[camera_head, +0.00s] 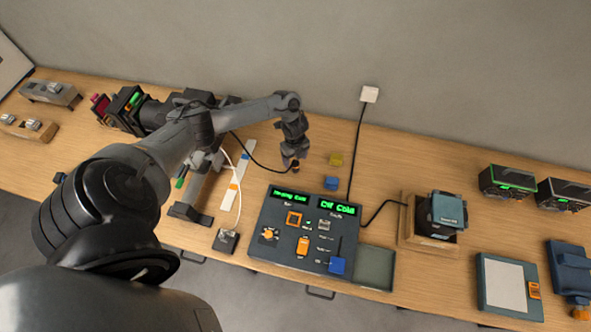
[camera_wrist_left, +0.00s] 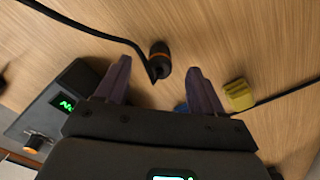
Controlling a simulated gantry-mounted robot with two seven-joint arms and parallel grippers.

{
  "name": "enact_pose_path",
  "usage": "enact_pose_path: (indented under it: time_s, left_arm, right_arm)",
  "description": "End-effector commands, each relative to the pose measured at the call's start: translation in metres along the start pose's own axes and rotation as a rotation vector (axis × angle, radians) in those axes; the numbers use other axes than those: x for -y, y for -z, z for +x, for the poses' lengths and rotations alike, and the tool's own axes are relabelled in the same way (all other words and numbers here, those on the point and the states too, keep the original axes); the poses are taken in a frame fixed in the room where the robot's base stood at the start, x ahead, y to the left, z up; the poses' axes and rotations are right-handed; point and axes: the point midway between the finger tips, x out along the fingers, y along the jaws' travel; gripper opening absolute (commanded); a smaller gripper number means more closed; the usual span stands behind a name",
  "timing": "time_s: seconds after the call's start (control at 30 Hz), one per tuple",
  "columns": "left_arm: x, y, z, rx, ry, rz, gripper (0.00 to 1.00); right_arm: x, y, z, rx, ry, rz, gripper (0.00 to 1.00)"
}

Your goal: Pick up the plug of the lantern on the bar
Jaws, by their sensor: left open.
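The plug (camera_wrist_left: 160,60) is a short black cylinder with an orange ring. In the left wrist view it lies on the wooden table between and just beyond my open fingertips, with its black cable running off to the upper left. My left gripper (camera_head: 294,158) points down above the table behind the control desk, open and empty; its open fingers (camera_wrist_left: 158,68) show in the left wrist view. In the head view the gripper largely hides the plug. The cable (camera_head: 256,160) leads left toward the black lantern (camera_head: 160,113), partly behind my arm. My right gripper is not in view.
The control desk (camera_head: 262,222) with green displays stands in front of the gripper. A yellow block (camera_head: 336,159) and a blue block (camera_head: 330,183) lie to its right. A wall socket (camera_head: 369,94) has a black cable hanging down. A boxed device (camera_head: 442,212) stands farther right.

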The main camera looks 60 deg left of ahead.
Motion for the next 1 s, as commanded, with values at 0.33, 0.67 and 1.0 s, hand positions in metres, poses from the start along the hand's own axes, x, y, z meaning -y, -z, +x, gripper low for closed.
enact_pose_path:
  time_s: [0.33, 0.67, 1.0]
  left_arm:
    - [0.000, 0.002, 0.019, 0.000, 0.000, 0.000, 0.68]
    - [0.000, 0.004, 0.054, 0.000, 0.002, 0.000, 0.68]
    - [0.000, 0.004, 0.056, 0.001, 0.002, 0.000, 0.68]
  right_arm:
    - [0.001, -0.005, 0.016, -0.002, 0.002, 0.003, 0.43]
    - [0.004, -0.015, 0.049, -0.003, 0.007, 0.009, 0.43]
    - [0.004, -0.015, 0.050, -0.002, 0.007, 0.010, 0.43]
